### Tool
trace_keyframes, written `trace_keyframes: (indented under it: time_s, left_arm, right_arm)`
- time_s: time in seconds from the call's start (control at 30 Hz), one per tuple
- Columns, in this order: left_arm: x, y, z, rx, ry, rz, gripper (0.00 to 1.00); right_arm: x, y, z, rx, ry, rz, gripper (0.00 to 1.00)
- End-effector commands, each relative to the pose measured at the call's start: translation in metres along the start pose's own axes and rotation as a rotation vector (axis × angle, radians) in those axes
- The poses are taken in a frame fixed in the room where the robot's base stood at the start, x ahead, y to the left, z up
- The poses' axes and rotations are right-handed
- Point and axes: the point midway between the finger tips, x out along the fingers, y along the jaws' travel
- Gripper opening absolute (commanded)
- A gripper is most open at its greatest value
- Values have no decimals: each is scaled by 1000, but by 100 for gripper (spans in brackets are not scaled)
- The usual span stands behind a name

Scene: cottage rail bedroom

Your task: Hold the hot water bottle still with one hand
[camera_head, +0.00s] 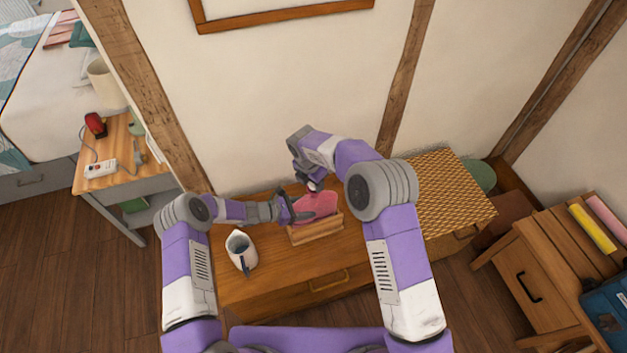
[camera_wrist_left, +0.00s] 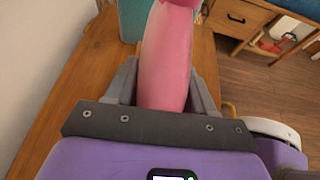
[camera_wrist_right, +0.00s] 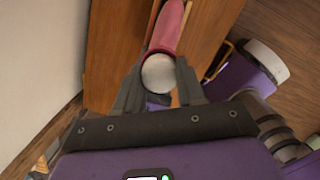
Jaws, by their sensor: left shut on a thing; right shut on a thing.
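The pink hot water bottle (camera_head: 318,206) lies in a low wooden stand (camera_head: 316,231) on the wooden chest. My left gripper (camera_head: 288,211) is shut on the bottle from the left. In the left wrist view, the bottle (camera_wrist_left: 165,60) runs between both fingers (camera_wrist_left: 163,88). My right gripper (camera_head: 311,184) is above the bottle, shut on a round whitish stopper (camera_wrist_right: 158,73). In the right wrist view, the stopper is at the bottle's red-rimmed end (camera_wrist_right: 160,50); whether it is seated or loose cannot be told. A pale jug (camera_head: 241,250) stands upright on the chest, left of the stand.
The wooden chest top (camera_head: 275,280) is clear in front of the stand. A woven-topped chest (camera_head: 440,190) stands to the right. The wall is close behind. A bedside table (camera_head: 125,155) with a power strip (camera_head: 101,169) is at the left.

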Motion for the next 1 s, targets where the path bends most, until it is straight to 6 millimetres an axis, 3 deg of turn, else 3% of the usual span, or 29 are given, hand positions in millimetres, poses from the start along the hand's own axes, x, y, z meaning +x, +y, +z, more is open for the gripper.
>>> trace_keyframes:
  time_s: [1.0]
  left_arm:
    - [0, -1, 2, 5, -4, -5, 0]
  right_arm:
    - [11, -2, -2, 0, 4, -5, 11]
